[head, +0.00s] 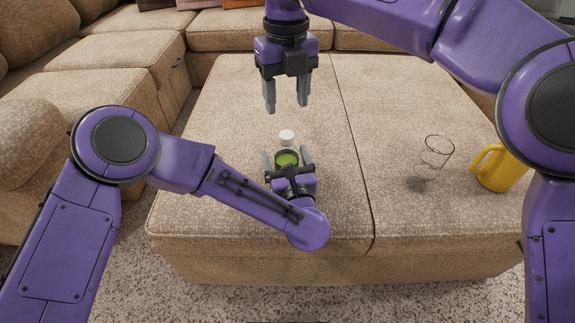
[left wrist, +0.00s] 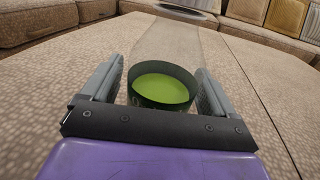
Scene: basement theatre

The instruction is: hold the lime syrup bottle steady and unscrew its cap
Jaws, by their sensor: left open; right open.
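The lime syrup bottle (head: 287,158) stands on the beige ottoman, clear glass with green liquid low inside and a dark band around it. Its white cap (head: 286,136) is on top. My left gripper (head: 287,161) is open, with one finger on each side of the bottle. In the left wrist view the bottle (left wrist: 162,84) stands between the fingers, with a small gap at each side; its upper part runs out of the picture's top. My right gripper (head: 287,106) is open, pointing down above and behind the cap, with nothing between its fingers.
The ottoman (head: 220,110) is a wide patterned surface with a seam down its middle. A clear empty glass (head: 437,152) and a yellow mug (head: 499,168) stand at its right. A sofa (head: 110,75) lines the left and back. The ottoman's left part is clear.

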